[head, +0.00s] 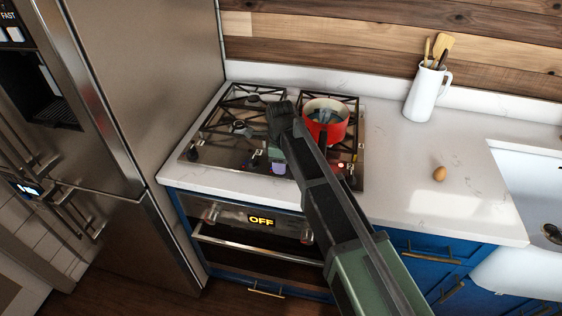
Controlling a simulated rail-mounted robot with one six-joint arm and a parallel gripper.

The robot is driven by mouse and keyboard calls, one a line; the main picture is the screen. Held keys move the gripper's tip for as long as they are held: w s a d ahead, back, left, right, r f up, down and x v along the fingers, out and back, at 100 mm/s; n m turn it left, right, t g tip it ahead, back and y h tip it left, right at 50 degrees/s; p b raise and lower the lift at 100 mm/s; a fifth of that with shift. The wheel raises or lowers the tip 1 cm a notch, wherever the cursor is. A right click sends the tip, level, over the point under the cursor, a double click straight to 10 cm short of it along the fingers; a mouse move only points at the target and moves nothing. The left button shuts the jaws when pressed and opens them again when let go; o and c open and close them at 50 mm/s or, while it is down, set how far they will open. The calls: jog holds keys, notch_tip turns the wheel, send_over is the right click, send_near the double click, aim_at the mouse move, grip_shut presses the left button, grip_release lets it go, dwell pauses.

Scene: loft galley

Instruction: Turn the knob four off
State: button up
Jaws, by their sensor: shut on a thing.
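The steel gas cooktop (225,168) is set into the white counter, with its controls along the front edge. A dark knob (192,155) shows at the front left of the cooktop. My gripper (278,168) points down at the cooktop's front edge, right of the middle, and is shut on a knob there. My arm and gripper hide that knob almost entirely, so its turn and number cannot be read. A small pinkish-red light (313,166) shows just right of the gripper.
A red pot (335,130) stands on the right rear burner, close to my arm. The oven display (261,220) below reads OFF. An egg (439,174) and a white utensil jug (423,96) stand on the right counter, with free room around them. A steel fridge (165,100) is on the left.

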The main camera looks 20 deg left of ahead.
dwell(0.4)
jog(key=o, duration=0.9)
notch_tip(320, 180, up, 11)
jog(key=p, duration=1.1)
jog(key=shift+f, duration=0.1)
jog(key=shift+a, duration=0.1)
